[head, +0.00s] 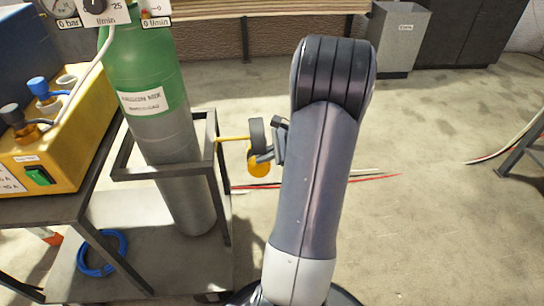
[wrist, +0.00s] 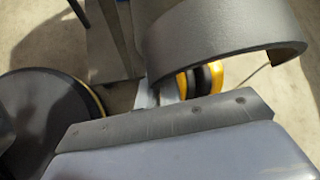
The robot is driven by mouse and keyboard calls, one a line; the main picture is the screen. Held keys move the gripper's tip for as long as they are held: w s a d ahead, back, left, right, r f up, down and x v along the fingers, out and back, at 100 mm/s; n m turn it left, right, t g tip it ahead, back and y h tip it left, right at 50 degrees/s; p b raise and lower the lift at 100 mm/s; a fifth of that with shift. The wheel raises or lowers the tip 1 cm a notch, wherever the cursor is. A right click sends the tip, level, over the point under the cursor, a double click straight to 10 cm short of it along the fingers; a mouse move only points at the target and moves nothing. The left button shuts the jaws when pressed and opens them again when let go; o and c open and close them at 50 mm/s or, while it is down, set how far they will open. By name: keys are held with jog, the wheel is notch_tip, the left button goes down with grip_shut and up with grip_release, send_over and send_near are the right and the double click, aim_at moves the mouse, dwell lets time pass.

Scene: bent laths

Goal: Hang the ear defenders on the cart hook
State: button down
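The ear defenders, with a dark grey headband (head: 257,134) and a yellow cup (head: 259,167), are in the air just right of the cart. The yellow cart hook (head: 233,138) sticks out rightward from the cart frame, and its tip meets the band's outline; I cannot tell whether it passes under the band. My gripper (head: 266,154) is at the ear defenders' right side and appears shut on them; my arm hides part of it. In the wrist view the wide grey band (wrist: 210,38) arches close to the camera, with a yellow and black cup (wrist: 202,80) below it. The fingertips are hidden there.
The cart (head: 163,170) carries a green and grey gas cylinder (head: 150,90). A blue coil (head: 103,252) lies low on the cart. A grey bin (head: 398,38) stands behind. The floor at right is mostly clear.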

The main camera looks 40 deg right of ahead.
jog(key=w+a+f+b, duration=0.3)
jog(key=a, duration=0.2)
jog(key=shift+w, duration=0.35)
dwell(0.5)
